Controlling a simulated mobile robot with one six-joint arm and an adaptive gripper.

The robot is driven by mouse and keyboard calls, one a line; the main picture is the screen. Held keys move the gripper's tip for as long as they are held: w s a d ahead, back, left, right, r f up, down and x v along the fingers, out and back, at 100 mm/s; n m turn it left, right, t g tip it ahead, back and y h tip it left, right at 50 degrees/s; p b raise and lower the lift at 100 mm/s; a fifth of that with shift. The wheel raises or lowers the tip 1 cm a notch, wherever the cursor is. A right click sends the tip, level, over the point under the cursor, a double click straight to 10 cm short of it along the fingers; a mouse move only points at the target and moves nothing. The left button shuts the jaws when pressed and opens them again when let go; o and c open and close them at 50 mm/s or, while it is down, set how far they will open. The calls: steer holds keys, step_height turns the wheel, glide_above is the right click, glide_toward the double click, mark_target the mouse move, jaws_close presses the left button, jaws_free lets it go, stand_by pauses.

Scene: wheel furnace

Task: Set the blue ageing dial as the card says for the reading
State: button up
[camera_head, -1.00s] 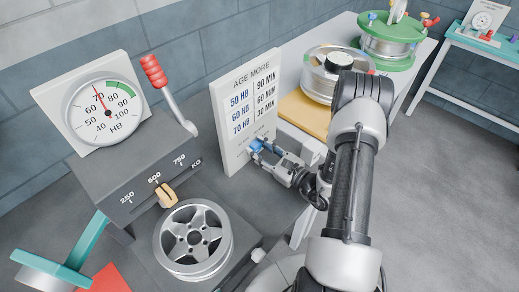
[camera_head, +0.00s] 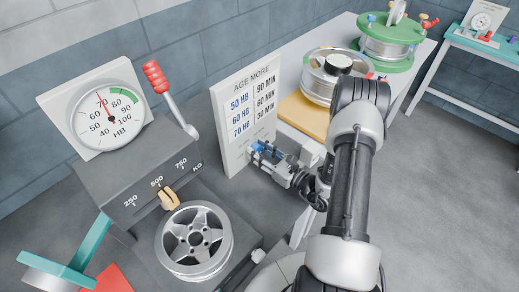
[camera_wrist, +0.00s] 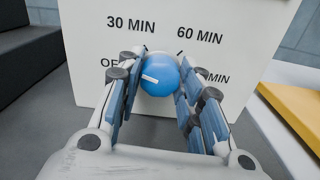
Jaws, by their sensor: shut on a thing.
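The blue ageing dial (camera_wrist: 160,75) is on the front of a white panel, and its white mark points left, towards the partly hidden OFF label. 30 MIN and 60 MIN are printed above it; another MIN label at right is partly covered. My gripper (camera_wrist: 158,88) is shut on the dial, a finger on each side. In the head view the dial (camera_head: 256,146) is mostly hidden by my gripper (camera_head: 264,152). The card (camera_head: 252,105) reads 50 HB 90 MIN, 60 HB 60 MIN, 70 HB 30 MIN. The HB gauge (camera_head: 120,118) has its red needle at about 70.
A grey tester with a red-handled lever (camera_head: 158,78) and a tan load pointer (camera_head: 166,196) stands at left, with a silver wheel (camera_head: 194,240) in front. A yellow block (camera_head: 303,112) and another wheel (camera_head: 318,90) lie behind my gripper. Open floor is at right.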

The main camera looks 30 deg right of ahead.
steer(key=m+p, duration=0.1)
steer(key=m, duration=0.2)
steer(key=shift+d+r+m, duration=0.1)
steer(key=shift+r+m, duration=0.05)
steer(key=shift+m, duration=0.15)
steer(key=shift+w+m+p, duration=0.1)
steer(key=shift+m+p, duration=0.7)
steer(key=shift+m, duration=0.9)
steer(key=o, duration=1.1)
steer(key=shift+c, duration=0.2)
steer(key=v, duration=1.2)
